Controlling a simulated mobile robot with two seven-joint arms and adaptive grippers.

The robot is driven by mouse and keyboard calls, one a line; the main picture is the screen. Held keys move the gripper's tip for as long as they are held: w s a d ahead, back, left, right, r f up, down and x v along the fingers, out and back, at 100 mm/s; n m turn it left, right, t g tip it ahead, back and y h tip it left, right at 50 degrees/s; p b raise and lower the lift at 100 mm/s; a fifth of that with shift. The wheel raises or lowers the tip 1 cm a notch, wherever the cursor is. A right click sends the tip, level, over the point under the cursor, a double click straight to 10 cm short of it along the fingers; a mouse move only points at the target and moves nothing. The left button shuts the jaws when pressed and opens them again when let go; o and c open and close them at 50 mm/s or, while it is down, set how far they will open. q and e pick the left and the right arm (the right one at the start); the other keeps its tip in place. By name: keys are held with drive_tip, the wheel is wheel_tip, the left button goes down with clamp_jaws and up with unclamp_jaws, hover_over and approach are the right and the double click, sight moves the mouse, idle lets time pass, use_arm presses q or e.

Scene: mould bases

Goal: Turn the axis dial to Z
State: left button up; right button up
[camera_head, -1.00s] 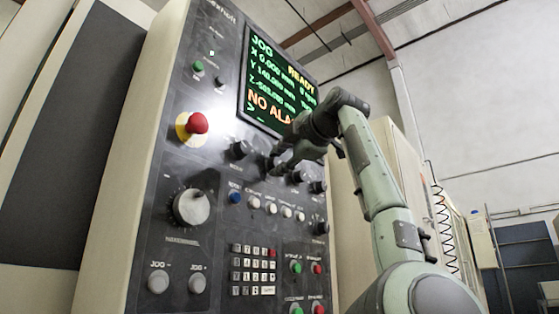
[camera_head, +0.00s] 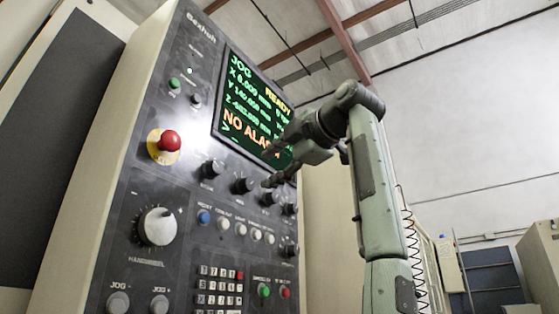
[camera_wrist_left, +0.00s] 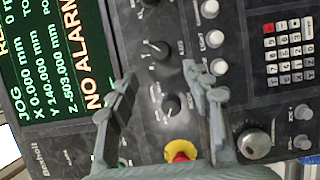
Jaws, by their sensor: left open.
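The machine control panel (camera_head: 190,110) has a row of black dials below the screen. The second dial from the red stop button appears to be the axis dial (camera_head: 243,185); in the left wrist view it is a black knob (camera_wrist_left: 157,50) with a small label beside it. The knob's exact setting is too small to read surely. My left gripper (camera_head: 277,168) is just off the panel, right of this dial in the head view. In the left wrist view its two fingers (camera_wrist_left: 160,82) are apart, with the dial row between and beyond them, and nothing held. My right gripper is not visible.
Another dial (camera_wrist_left: 171,106) sits beside the axis dial, toward the red stop button (camera_head: 169,141). White push buttons (camera_head: 240,227) lie below the row. The lit screen (camera_head: 250,105) is above. A handwheel (camera_head: 157,227) and keypad (camera_head: 219,285) are lower.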

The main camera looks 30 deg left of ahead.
use_arm(q)
drive_tip(key=shift+v, duration=1.45)
